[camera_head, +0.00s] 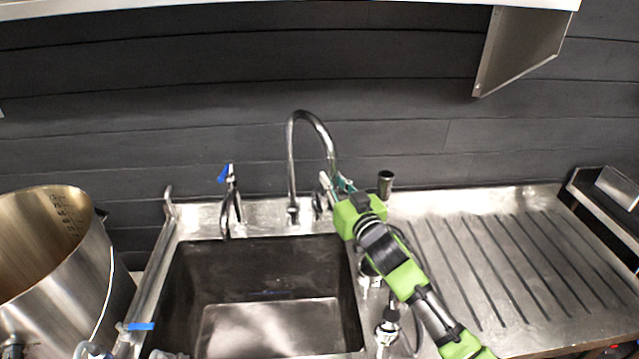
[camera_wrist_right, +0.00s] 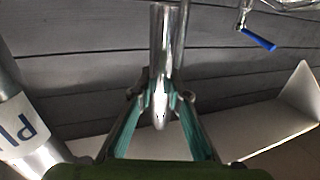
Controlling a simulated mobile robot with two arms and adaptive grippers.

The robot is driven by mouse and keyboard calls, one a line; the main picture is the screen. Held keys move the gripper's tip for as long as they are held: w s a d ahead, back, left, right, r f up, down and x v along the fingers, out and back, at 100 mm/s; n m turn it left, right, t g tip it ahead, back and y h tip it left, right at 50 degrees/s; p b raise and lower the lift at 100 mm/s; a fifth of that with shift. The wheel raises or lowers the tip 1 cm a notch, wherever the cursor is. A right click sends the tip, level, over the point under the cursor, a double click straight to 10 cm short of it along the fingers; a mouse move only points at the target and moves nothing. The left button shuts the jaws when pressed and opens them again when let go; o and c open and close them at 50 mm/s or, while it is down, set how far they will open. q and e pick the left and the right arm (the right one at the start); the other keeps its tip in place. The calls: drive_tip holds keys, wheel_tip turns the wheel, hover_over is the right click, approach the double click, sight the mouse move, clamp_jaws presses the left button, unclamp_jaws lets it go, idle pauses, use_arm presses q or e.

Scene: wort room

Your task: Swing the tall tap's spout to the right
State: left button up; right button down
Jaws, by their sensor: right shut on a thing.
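The tall tap (camera_head: 291,165) is a chrome gooseneck behind the sink. It rises from the back ledge and arches over to the right, and its spout (camera_head: 333,160) comes down on the right side. My right gripper (camera_head: 335,186) is at the spout's lower end, right of the tap's upright. In the right wrist view the spout (camera_wrist_right: 160,60) runs between the two teal-padded fingers, and the gripper (camera_wrist_right: 160,100) is shut on it. The spout's tip shows between the fingers. My left gripper is not in view.
A short tap with a blue handle (camera_head: 225,173) stands left of the tall tap. The sink basin (camera_head: 268,325) lies in front. A dark cup (camera_head: 386,184) stands right of my gripper. The ribbed drainboard (camera_head: 500,255) is clear. A large steel pot (camera_head: 75,290) is at left.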

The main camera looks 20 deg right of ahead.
drive_tip(key=shift+w+d, duration=0.2)
drive_tip(key=shift+d, duration=0.4)
drive_tip(key=shift+w+d, duration=0.2)
drive_tip(key=shift+d, duration=0.35)
drive_tip(key=c, duration=1.9)
unclamp_jaws()
wheel_tip(320, 180, up, 10)
drive_tip(key=shift+c, duration=0.6)
